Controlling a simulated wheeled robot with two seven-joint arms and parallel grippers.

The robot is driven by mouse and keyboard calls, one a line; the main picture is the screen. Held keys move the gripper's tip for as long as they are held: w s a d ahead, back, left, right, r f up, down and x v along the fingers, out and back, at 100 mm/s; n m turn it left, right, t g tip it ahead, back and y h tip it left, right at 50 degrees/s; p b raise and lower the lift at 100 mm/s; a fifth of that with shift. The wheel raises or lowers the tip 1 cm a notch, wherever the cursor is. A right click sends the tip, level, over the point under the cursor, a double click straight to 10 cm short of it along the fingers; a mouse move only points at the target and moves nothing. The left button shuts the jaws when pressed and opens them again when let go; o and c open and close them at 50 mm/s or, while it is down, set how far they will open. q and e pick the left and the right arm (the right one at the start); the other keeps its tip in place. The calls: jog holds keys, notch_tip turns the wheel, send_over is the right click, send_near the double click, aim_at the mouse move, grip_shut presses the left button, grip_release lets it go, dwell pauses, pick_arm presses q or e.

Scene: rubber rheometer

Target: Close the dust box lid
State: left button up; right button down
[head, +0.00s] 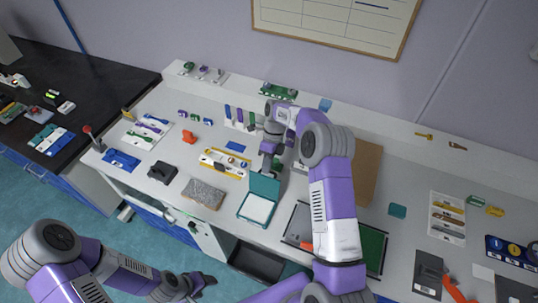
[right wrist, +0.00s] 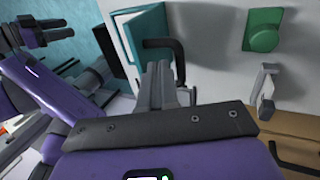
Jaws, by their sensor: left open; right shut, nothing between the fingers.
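The teal box with a white inside (head: 257,208), which I take for the dust box, sits near the front edge of the bench. Its teal lid (head: 265,186) stands up at the back of the box, open. A teal panel, seemingly the lid (right wrist: 146,32), also shows in the right wrist view. My right gripper (head: 267,170) is shut and empty, just behind the lid; I cannot tell whether it touches. Its fingers show in the right wrist view (right wrist: 158,75). My left gripper (head: 203,281) is open and low in front of the bench, away from the box.
A grey speckled slab (head: 204,193) and a yellow-and-white level-like tool (head: 225,163) lie left of the box. A green panel in a dark frame (head: 372,250) lies to the right, partly behind my right arm. A dark open bin (head: 257,262) is below the bench edge.

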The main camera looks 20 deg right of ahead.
jog(key=shift+s+a+f, duration=0.25)
jog(key=shift+f, duration=0.4)
jog(key=shift+s+r, duration=0.1)
